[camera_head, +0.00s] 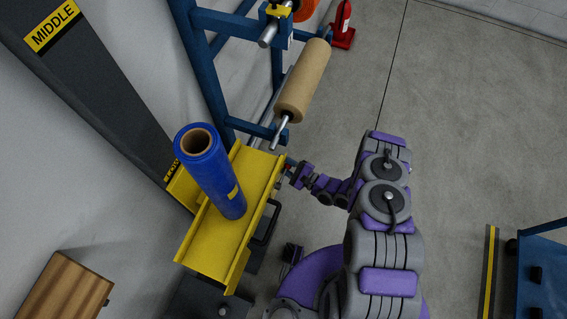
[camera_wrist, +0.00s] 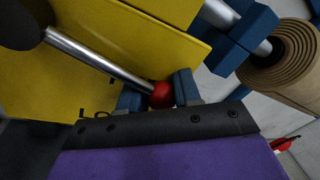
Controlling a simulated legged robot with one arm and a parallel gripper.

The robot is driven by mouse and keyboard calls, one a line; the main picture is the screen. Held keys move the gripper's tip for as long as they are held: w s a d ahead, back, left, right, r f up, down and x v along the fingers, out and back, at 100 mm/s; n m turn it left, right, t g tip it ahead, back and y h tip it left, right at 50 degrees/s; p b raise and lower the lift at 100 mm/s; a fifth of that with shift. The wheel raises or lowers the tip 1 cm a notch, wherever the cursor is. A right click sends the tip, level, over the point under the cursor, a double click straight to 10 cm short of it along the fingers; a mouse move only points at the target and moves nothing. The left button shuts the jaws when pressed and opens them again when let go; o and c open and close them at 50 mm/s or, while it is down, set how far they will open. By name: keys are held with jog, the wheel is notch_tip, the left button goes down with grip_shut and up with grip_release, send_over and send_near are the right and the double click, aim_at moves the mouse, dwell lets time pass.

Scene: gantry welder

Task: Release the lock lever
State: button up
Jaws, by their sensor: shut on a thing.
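The lock lever (camera_wrist: 100,60) is a bare metal rod with a red ball knob (camera_wrist: 161,95) at its end, in the wrist view. It runs along the face of a yellow cradle (camera_wrist: 110,30), with partly hidden dark lettering below it. My gripper (camera_wrist: 158,92) has its two blue fingers on either side of the red knob and is shut on it. In the head view, my gripper (camera_head: 288,170) is at the right side of the yellow cradle (camera_head: 213,252). The lever is mostly hidden there.
A blue roll (camera_head: 208,175) rests on the yellow cradle. A blue rack (camera_head: 207,75) behind holds a brown roll (camera_head: 304,80) on a bar. A red extinguisher (camera_head: 343,22) stands at the back. A wooden box (camera_head: 70,290) is at lower left.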

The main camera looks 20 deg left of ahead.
grip_shut()
jog(key=shift+r, duration=0.1)
jog(key=shift+w+r+n+y+p, duration=0.15)
jog(key=shift+r+n+p, duration=0.3)
jog(key=shift+r+n, duration=0.4)
jog(key=shift+w+r+n+y+p, duration=0.15)
jog(key=shift+r+n+p, duration=0.3)
jog(key=shift+r+n, duration=0.4)
jog(key=shift+f, duration=0.15)
jog(key=o, duration=0.7)
grip_release()
jog(key=shift+s, duration=0.1)
jog(key=shift+o, duration=0.2)
jog(key=shift+d, duration=0.1)
